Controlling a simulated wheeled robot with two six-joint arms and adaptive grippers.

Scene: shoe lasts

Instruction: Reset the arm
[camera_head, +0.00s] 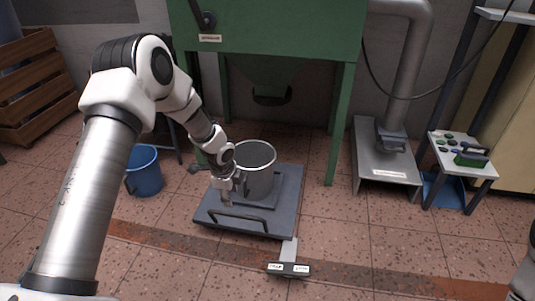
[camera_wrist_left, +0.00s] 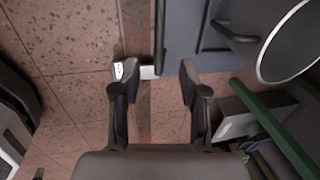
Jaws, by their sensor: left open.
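My left arm (camera_head: 88,205) reaches in from the left in the head view and bends down at the elbow. My left gripper (camera_head: 231,194) hangs by the left side of a grey metal bucket (camera_head: 262,180). In the left wrist view the left gripper (camera_wrist_left: 155,78) has its two fingers spread, with only floor and part of the scale between them. The bucket (camera_wrist_left: 290,42) is off to the upper right there, apart from the fingers. Only a sliver of my right arm (camera_head: 525,275) shows at the right edge; the right gripper is out of sight.
The bucket stands on a dark floor scale (camera_head: 285,211) with a handle and a small display (camera_head: 288,269). A green machine frame (camera_head: 275,35) rises behind. A blue bucket (camera_head: 144,175) stands left. A metal stand (camera_head: 387,165) and small table (camera_head: 465,160) are right. Front floor is clear.

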